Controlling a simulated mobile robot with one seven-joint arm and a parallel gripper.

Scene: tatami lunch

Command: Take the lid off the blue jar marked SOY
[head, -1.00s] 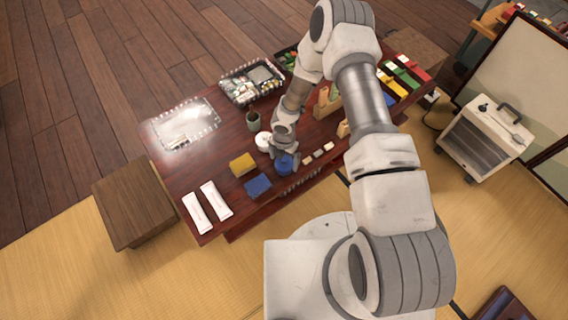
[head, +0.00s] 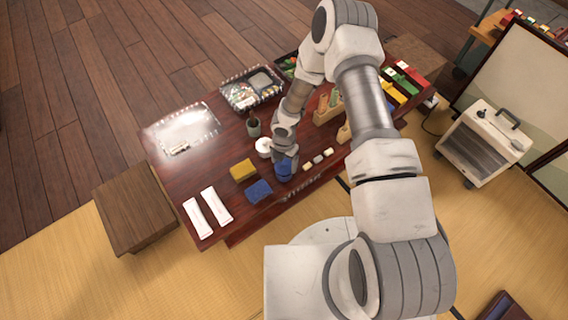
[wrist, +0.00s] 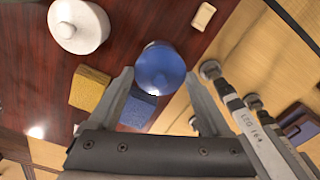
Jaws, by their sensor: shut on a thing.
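The blue jar (head: 285,170) stands near the front edge of the dark red table, below my gripper (head: 287,154). In the wrist view its round blue lid (wrist: 160,67) sits between the two fingertips of my gripper (wrist: 160,78). My gripper is shut on the blue lid, one finger on each side. The jar body is mostly hidden under the lid in the wrist view, and I cannot tell whether the lid is apart from it. No SOY marking can be read.
A white lidded jar (head: 263,146) stands just behind and left. A yellow sponge (head: 243,170) and a blue sponge (head: 259,191) lie to the left. Small pale blocks (head: 318,159) lie to the right. A dark cup (head: 253,128) and wooden holder (head: 328,110) stand behind.

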